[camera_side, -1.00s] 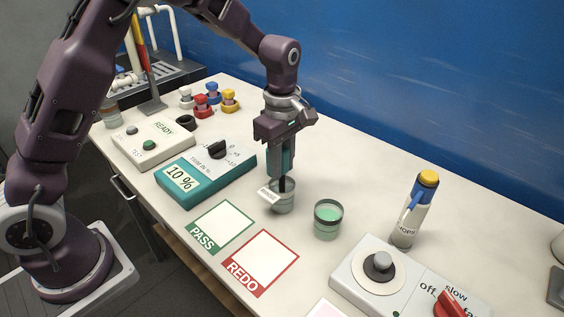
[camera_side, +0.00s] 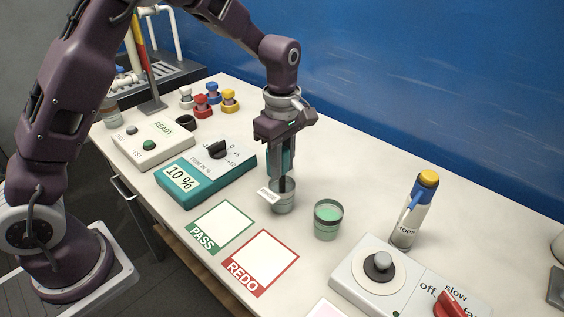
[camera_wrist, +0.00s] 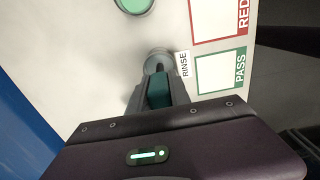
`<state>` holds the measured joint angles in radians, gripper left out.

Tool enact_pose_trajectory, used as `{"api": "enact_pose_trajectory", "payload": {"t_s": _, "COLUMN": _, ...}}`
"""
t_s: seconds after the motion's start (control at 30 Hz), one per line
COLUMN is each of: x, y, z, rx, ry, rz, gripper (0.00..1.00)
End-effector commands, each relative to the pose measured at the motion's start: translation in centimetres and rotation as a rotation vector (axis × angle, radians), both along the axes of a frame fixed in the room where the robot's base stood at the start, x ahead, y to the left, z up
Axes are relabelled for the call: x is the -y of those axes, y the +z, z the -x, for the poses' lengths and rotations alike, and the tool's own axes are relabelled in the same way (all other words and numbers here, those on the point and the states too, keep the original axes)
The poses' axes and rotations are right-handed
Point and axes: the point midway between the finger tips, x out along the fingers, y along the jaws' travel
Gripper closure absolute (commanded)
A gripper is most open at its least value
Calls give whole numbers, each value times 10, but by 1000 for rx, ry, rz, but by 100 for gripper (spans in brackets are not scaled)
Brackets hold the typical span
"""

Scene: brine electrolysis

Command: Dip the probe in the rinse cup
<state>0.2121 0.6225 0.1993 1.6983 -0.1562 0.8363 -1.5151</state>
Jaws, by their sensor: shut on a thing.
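The rinse cup (camera_side: 283,200) is a small grey cup with a white label; it stands on the bench in the side view, and its RINSE label (camera_wrist: 184,64) reads clearly in the wrist view. My gripper (camera_side: 282,172) is directly above the cup, pointing down, shut on the probe (camera_side: 283,184). The probe has a teal body (camera_wrist: 158,90) between the fingers and a dark lower end that reaches into the cup's mouth. How deep the tip sits is hidden by the cup wall.
A cup of green liquid (camera_side: 328,219) stands close to the right. PASS (camera_side: 221,226) and REDO (camera_side: 260,262) squares lie in front. A teal 10 % meter (camera_side: 203,176) is to the left. A bottle (camera_side: 411,212) and a stirrer with knobs (camera_side: 375,285) are farther right.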

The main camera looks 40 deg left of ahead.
Motion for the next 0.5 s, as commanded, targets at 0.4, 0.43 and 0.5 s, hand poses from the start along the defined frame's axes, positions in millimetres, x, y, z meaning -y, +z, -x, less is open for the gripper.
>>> {"api": "enact_pose_trajectory", "payload": {"t_s": 0.4, "x": 0, "y": 22, "z": -1, "rx": 3, "ry": -1, "rz": 0, "gripper": 100}}
{"api": "enact_pose_trajectory", "payload": {"t_s": 0.43, "x": 0, "y": 26, "z": -1, "rx": 4, "ry": -1, "rz": 0, "gripper": 100}}
{"api": "enact_pose_trajectory", "payload": {"t_s": 0.5, "x": 0, "y": 35, "z": -1, "rx": 4, "ry": -1, "rz": 0, "gripper": 100}}
